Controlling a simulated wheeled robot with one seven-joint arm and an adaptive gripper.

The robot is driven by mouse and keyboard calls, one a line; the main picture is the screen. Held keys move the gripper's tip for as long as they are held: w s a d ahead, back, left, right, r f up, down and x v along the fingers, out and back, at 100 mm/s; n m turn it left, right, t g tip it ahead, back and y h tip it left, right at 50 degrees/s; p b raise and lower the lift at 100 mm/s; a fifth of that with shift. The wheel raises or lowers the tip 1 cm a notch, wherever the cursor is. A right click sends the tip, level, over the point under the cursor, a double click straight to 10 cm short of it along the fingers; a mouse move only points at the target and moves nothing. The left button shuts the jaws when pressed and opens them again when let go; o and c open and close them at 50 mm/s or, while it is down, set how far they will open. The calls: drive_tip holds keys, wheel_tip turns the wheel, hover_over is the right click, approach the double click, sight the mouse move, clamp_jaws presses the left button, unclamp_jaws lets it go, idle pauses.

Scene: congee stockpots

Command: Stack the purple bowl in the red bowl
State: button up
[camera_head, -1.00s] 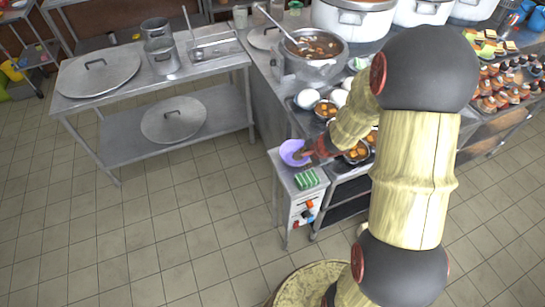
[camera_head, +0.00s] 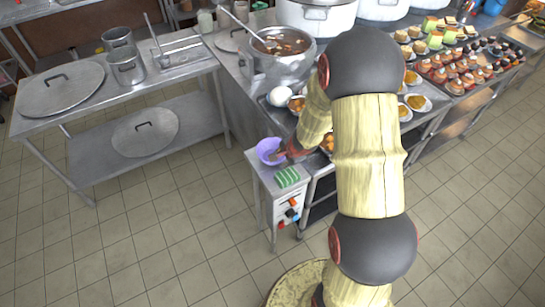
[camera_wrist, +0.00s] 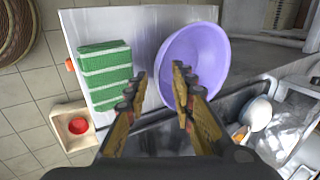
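The purple bowl (camera_head: 267,146) sits upright on a small metal side surface, left of the food trays. It also shows in the wrist view (camera_wrist: 212,50). My gripper (camera_wrist: 160,72) is open in the wrist view, its two fingers apart. The bowl's near-left rim lies between the fingertips, with the right finger over the bowl's inside; I cannot tell if either touches. In the head view my gripper (camera_head: 284,153) is at the bowl's right side, partly hidden by my arm. I cannot make out a red bowl in either view.
A green-and-white striped block (camera_head: 287,177) lies just in front of the bowl; it also shows in the wrist view (camera_wrist: 105,75). A large stockpot (camera_head: 279,60) stands behind.

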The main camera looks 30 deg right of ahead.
drive_tip(key=shift+c, duration=0.3)
clamp_jaws()
idle(0.3)
